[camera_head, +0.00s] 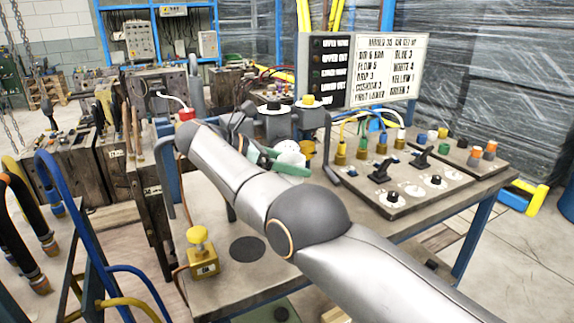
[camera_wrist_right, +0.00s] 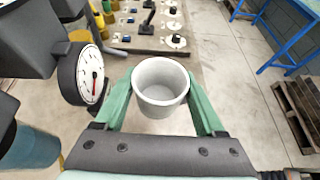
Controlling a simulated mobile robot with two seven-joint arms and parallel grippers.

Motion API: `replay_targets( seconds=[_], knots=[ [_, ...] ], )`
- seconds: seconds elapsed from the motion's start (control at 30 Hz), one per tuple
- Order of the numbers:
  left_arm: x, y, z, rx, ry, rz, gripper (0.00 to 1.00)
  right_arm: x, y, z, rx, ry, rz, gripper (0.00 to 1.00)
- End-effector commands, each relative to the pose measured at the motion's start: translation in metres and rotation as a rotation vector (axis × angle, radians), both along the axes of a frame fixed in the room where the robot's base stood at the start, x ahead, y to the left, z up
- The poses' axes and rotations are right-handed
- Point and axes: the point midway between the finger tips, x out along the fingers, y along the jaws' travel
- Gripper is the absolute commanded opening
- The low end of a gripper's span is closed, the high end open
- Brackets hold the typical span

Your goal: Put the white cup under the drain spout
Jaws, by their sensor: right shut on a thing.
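My right gripper (camera_wrist_right: 160,92) is shut on the white cup (camera_wrist_right: 160,76), with its green fingers on either side. The cup is upright and looks empty inside. In the head view the cup (camera_head: 288,148) shows only partly, behind my right arm and the green fingers of the right gripper (camera_head: 284,164), above the bench. I cannot make out the drain spout clearly in either view. My left gripper is in neither view.
A round gauge (camera_wrist_right: 90,76) is close to the cup's left in the wrist view. The bench (camera_head: 330,235) carries a yellow push button (camera_head: 202,255), a dark round disc (camera_head: 247,249) and a switch panel (camera_head: 400,187). A sign board (camera_head: 388,70) stands at its back.

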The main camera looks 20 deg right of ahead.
Motion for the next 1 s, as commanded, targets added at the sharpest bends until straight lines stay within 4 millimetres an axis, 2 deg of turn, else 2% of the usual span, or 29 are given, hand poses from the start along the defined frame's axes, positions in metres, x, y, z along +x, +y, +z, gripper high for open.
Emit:
replay_targets(
  seconds=[0.27,0.6,0.7,1.0],
  knots=[
    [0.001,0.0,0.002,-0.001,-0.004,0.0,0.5,0.006,-0.043,-0.003,-0.002,0.001,-0.028,0.18],
    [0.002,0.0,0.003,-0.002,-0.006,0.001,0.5,0.007,-0.047,-0.004,0.001,0.002,-0.024,0.18],
    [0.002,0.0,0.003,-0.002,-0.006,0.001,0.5,0.01,-0.066,-0.002,-0.002,0.0,-0.025,0.18],
    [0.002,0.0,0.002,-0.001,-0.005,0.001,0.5,0.015,-0.076,0.001,-0.003,0.005,-0.012,0.18]
  ],
)
